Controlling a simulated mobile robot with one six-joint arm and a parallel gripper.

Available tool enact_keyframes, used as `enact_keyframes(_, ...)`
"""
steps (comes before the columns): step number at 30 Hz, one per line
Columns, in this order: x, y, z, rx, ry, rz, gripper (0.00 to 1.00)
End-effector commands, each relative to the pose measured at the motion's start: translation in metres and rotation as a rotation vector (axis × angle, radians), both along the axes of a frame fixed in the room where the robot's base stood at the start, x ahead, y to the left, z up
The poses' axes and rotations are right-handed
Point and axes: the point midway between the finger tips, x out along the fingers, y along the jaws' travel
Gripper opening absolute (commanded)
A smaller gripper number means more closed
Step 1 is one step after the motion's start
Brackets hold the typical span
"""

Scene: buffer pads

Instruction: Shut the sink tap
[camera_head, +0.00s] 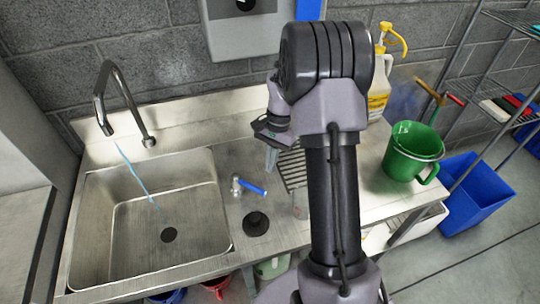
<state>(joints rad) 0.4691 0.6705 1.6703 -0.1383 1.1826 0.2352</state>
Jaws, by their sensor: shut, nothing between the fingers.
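The sink tap (125,95) is a curved metal spout at the back left. A thin blue stream of water (138,178) runs from it into the steel sink basin (100,220). A small valve with a blue lever (252,187) stands on the counter right of the basin, its lever pointing right and slightly toward the front. My gripper (271,168) is shut and empty, pointing down. In the picture it is just above and right of the blue lever, apart from it. My arm hides part of the counter on the right.
A black round piece (256,223) sits on the counter in front of the lever. A drain grate (293,170) lies to the right. A green bucket (413,150) and a yellow-topped bottle (379,75) stand further right. A blue bin (478,195) is on the floor.

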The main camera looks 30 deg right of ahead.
Motion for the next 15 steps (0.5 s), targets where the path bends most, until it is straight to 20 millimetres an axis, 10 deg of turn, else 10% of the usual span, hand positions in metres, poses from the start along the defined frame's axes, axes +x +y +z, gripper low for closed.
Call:
enact_keyframes(4,-0.004,0.008,-0.035,0.002,0.001,0.001,0.0)
enact_keyframes(15,-0.019,0.043,-0.021,-0.001,-0.001,0.001,0.0)
